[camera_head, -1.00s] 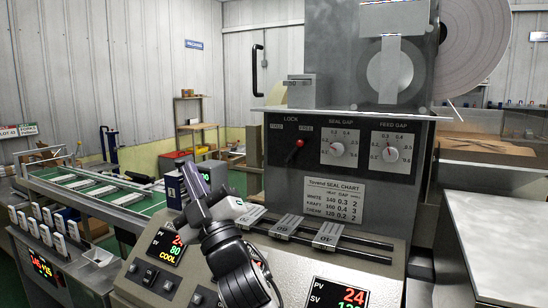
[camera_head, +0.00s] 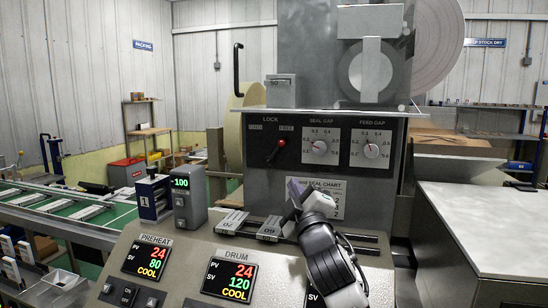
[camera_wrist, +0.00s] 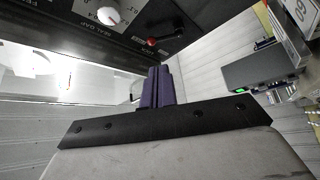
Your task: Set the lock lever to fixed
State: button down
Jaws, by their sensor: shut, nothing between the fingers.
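The lock lever (camera_head: 281,143) has a red knob and sits under the word LOCK on the dark panel. It leans up and to the right, toward the FREE label; the left label is too blurred to read surely. My gripper (camera_head: 293,189) is shut and empty, in front of the seal chart, below and slightly right of the lever and apart from it. In the wrist view the shut purple fingers (camera_wrist: 157,88) point toward the panel, with the red knob (camera_wrist: 151,41) just beyond their tips.
The seal gap dial (camera_head: 320,147) and feed gap dial (camera_head: 371,151) are right of the lever. A rail with sliding blocks (camera_head: 270,229) runs below the panel. A grey unit reading 100 (camera_head: 189,200) stands to the left. A ledge (camera_head: 330,111) juts out above the panel.

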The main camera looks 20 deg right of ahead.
aim_at(278, 149)
jog(key=p+x, duration=0.6)
jog(key=x, duration=0.7)
jog(key=shift+w+d, duration=0.1)
jog(key=shift+w, duration=0.45)
jog(key=shift+w+a+r, duration=0.1)
jog(key=shift+a+r, duration=0.15)
jog(key=shift+r, duration=0.15)
jog(key=shift+w+a+r+b, duration=0.45)
jog(key=shift+w+a, duration=0.1)
jog(key=shift+a, duration=0.25)
jog(key=shift+w+a+r+b, duration=0.45)
jog(key=shift+w+a+r, duration=0.1)
jog(key=shift+a, duration=0.2)
jog(key=shift+f, duration=0.1)
